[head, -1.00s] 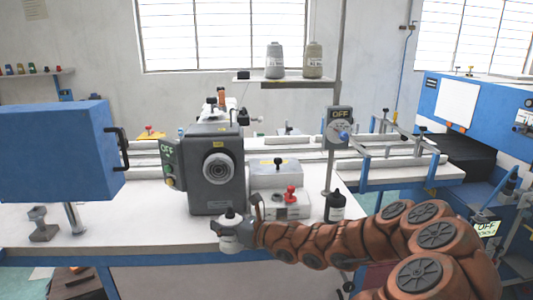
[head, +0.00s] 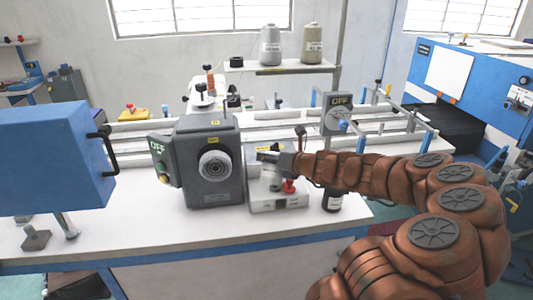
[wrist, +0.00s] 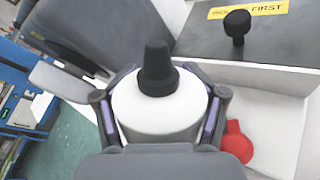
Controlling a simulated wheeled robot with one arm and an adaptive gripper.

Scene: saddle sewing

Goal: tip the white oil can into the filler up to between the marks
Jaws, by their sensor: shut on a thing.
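The white oil can (wrist: 155,122) has a black spout cap (wrist: 158,68) and sits between the two fingers of my gripper (wrist: 157,100) in the wrist view. The fingers press its sides, and the can looks roughly upright. In the head view my gripper (head: 274,160) is in front of the white box (head: 290,203), just right of the grey machine head (head: 212,165). The can is small and hard to make out there. A black knob (wrist: 237,22) stands on the box's dark lid beside a yellow label. I cannot make out the filler or its marks for certain.
A red knob (wrist: 235,142) is close to the right of the can. A dark bottle (head: 333,196) and a post with an OFF box (head: 338,114) stand to the right. A blue housing (head: 50,155) is at the left. The front tabletop (head: 150,228) is mostly clear.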

